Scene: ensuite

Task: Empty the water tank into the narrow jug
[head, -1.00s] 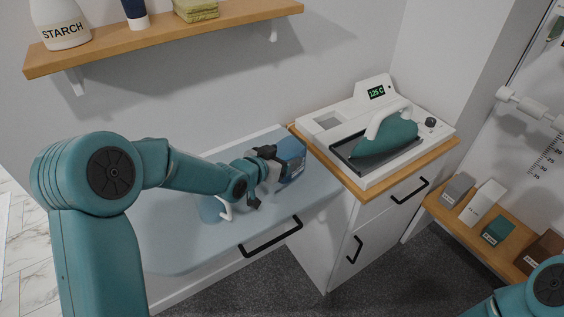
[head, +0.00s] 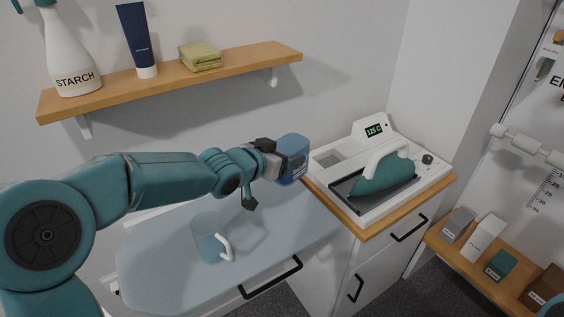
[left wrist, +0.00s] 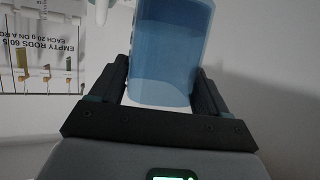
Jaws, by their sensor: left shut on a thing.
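The water tank (head: 294,150) is a translucent blue box. My left gripper (head: 286,163) is shut on it and holds it raised above the pale blue ironing board (head: 170,265), close to the wall. In the left wrist view the tank (left wrist: 172,50) sits between the two dark fingers of the left gripper (left wrist: 162,88), with a water line showing inside. A clear jug (head: 205,233) with a white handle stands upright on the board, below and left of the tank; how much it holds is unclear. My right gripper is out of view.
The steam station (head: 385,205) with its teal iron (head: 383,178) stands on a wood-topped cabinet at right, its display lit. A wall shelf (head: 220,72) above holds a starch bottle (head: 72,55), a dark tube (head: 135,38) and folded cloths (head: 200,56). The board around the jug is clear.

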